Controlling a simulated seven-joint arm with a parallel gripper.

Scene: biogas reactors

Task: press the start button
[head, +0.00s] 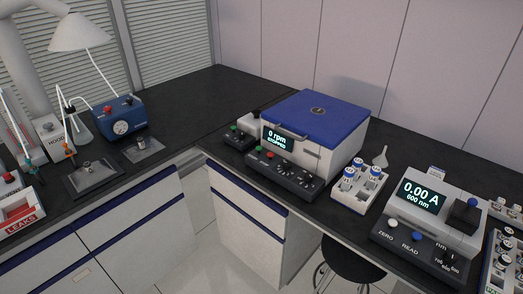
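A centrifuge-like machine (318,130) with a blue closed lid (318,108) stands on the dark bench in the middle of the head view. Its display (276,138) reads 0 rpm, STOPPED. On its dark front panel (283,172) are a green button (258,148), a red button (270,155) and several dark knobs to the right. A small dark box (239,137) at its left also carries a green and a red button. Any lettering beside these buttons is too small to read. My gripper is not in view.
A rack of blue-capped vials (359,188) stands right of the machine, then a photometer (432,214) reading 0.00 A. A blue pump-like box (119,118) and glassware stand on the left bench. A stool (352,262) is below the front edge. The bench corner is clear.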

